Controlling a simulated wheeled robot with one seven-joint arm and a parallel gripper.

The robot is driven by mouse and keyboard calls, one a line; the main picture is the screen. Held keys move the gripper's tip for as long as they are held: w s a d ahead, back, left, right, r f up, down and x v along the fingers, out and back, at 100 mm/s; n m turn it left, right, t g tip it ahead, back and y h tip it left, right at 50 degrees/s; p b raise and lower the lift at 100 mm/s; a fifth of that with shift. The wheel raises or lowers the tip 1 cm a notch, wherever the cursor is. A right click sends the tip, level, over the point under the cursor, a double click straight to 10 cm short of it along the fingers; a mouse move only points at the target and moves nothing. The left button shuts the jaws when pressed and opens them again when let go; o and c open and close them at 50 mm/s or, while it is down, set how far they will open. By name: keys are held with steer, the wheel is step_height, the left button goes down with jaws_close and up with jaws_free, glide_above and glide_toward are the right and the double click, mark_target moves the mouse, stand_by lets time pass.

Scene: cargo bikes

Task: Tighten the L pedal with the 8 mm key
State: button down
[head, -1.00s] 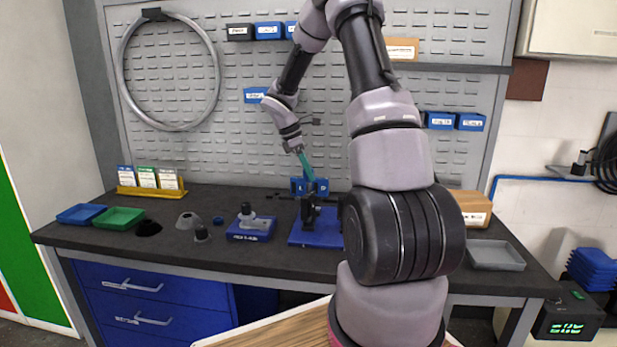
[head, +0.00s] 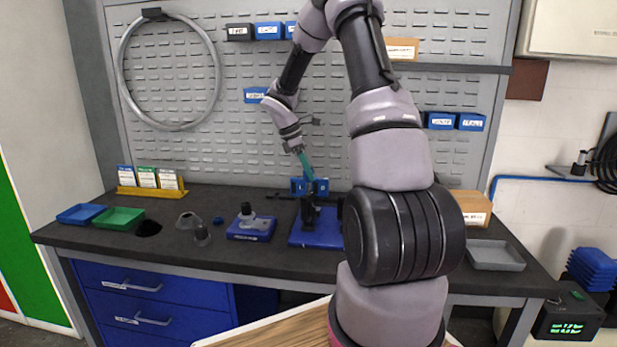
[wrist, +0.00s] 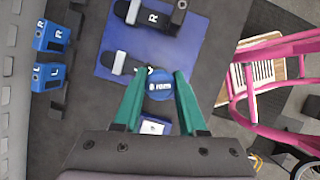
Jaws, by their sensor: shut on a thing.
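My gripper (wrist: 160,84) has green fingers and is shut on the blue round head of the 8 mm key (wrist: 160,88), marked "8 mm". In the head view my gripper (head: 310,174) is above the left part of the blue mat (head: 322,238). In the wrist view, a dark part with a grey band (wrist: 116,63) lies on the mat beside the key. Its letter is mostly covered, so I cannot confirm it is the L pedal. A similar part (wrist: 127,12) farther up is marked R. The key's lower end and any contact with the pedal are hidden.
Blue blocks (wrist: 48,75) marked R and L stand on the wall side. A blue stand (head: 250,234) with a grey and black tool is left of the mat. Trays (head: 120,217) lie far left, a grey tray (head: 495,256) right. A pink bike (wrist: 285,50) is on the near side.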

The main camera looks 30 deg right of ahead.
steer(key=n, duration=0.2)
steer(key=n+t, duration=0.1)
steer(key=n, duration=0.1)
steer(key=shift+s+t, duration=0.15)
steer(key=shift+t, duration=0.15)
steer(key=shift+f+n+t, duration=0.1)
steer(key=shift+n+t, duration=0.3)
steer(key=shift+n, duration=0.8)
steer(key=n, duration=0.2)
steer(key=n+t, duration=0.1)
steer(key=n, duration=0.1)
steer(key=shift+d+n+t+y, duration=0.1)
steer(key=shift+n+t+y, duration=0.2)
steer(key=shift+n+t, duration=0.3)
steer(key=shift+n, duration=0.6)
